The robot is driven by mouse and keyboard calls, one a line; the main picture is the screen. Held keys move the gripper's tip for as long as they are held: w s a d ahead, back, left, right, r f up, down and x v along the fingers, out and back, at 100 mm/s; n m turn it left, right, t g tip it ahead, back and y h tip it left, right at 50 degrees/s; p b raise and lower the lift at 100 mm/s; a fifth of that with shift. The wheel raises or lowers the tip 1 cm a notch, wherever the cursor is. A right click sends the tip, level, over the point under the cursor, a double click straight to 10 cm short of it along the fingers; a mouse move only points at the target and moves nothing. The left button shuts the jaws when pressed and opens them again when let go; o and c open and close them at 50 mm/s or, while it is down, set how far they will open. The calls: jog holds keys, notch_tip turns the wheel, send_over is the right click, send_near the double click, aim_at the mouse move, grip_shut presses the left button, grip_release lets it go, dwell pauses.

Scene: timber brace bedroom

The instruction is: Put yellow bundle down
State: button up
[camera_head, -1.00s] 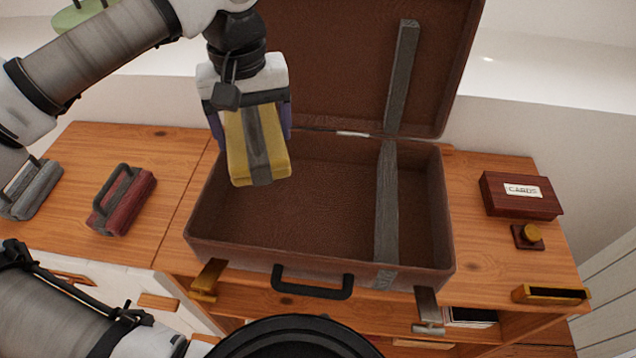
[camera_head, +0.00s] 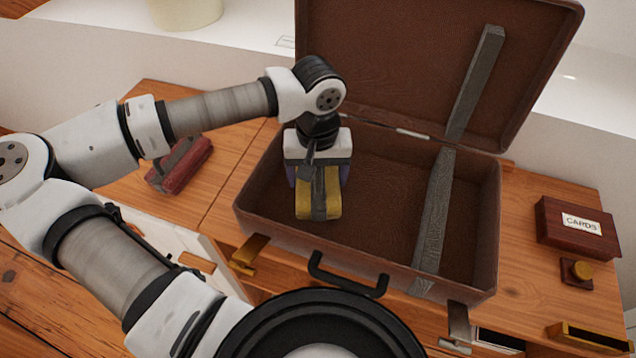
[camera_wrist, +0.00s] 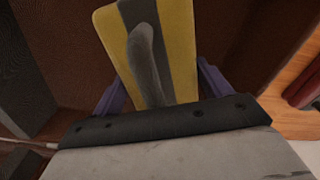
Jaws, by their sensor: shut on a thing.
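The yellow bundle (camera_head: 306,199) has a grey band around its middle. My gripper (camera_head: 318,190) is shut on it and holds it inside the left part of the open brown suitcase (camera_head: 372,258). I cannot tell whether the bundle touches the suitcase floor. In the wrist view the yellow bundle (camera_wrist: 180,50) sits between the purple fingers of my gripper (camera_wrist: 157,88), with its grey handle toward the camera.
A red bundle (camera_head: 181,166) lies on the wooden dresser left of the suitcase. A grey strap (camera_head: 436,215) runs down the suitcase's right part. A CARDS box (camera_head: 577,228) stands at the right. The suitcase floor between bundle and strap is clear.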

jog(key=shift+f, duration=1.85)
jog(key=shift+f, duration=0.2)
jog(key=o, duration=1.1)
jog(key=shift+o, duration=0.2)
jog(key=shift+r, duration=0.1)
notch_tip(320, 180, up, 12)
jog(key=shift+r+b, duration=0.15)
jog(key=shift+b, duration=0.5)
